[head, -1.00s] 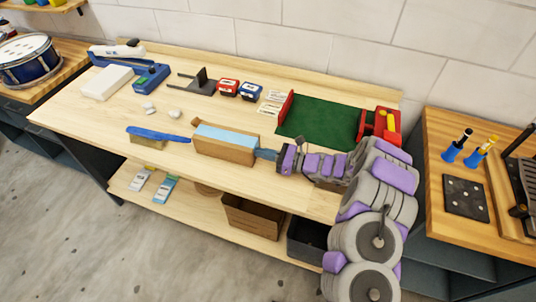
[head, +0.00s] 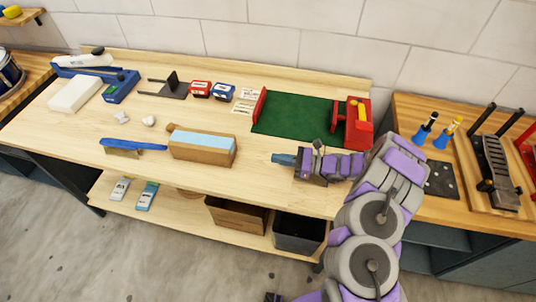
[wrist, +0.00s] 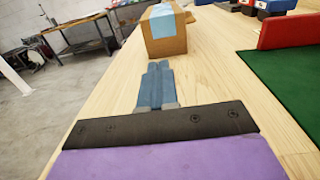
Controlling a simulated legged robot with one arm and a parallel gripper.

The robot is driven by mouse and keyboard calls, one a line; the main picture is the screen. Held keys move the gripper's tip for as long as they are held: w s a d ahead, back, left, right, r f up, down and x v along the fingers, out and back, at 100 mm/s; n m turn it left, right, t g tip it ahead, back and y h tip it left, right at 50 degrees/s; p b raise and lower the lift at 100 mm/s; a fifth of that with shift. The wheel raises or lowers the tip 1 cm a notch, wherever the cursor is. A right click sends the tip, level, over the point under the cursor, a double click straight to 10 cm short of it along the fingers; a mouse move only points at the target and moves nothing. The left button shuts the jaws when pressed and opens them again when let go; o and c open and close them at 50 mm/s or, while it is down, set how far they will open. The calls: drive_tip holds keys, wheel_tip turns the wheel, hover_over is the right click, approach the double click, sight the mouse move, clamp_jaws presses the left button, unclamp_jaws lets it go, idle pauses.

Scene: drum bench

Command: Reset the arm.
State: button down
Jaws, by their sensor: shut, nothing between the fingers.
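My gripper (head: 283,159) is shut and empty, its blue-grey fingers pointing left over the front part of the wooden bench (head: 70,131). In the wrist view the closed fingers (wrist: 155,87) show side by side with nothing between them. My arm reaches in from the lower right.
A green mat (head: 295,118) with red ends lies behind my gripper. A blue brush (head: 133,146) and white lumps (head: 149,121) lie left of the block. Red and blue boxes (head: 212,90) stand at the back. A side bench (head: 408,112) with blue-based tools stands right.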

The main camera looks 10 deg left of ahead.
drive_tip(key=shift+d, duration=0.25)
drive_tip(key=shift+s+a+r, duration=0.1)
drive_tip(key=shift+s+r, duration=0.05)
drive_tip(key=shift+r, duration=0.25)
drive_tip(key=s+a+r+n+g+h, duration=0.1)
drive_tip(key=s+r+n+g+h, duration=0.55)
drive_tip(key=s+r+n, duration=0.85)
drive_tip(key=s+d+r+n+t+h, duration=0.1)
drive_tip(key=s+d+h, duration=0.4)
drive_tip(key=s+d, duration=0.6)
drive_tip(key=s+d+r+n+t+h, duration=0.1)
drive_tip(key=s+d+r+t+h, duration=0.3)
drive_tip(key=s+d, duration=0.7)
drive_tip(key=shift+s+r+n+h, duration=0.3)
drive_tip(key=shift+r+n+h, duration=0.15)
drive_tip(key=shift+h, duration=0.8)
drive_tip(key=shift+a, duration=0.1)
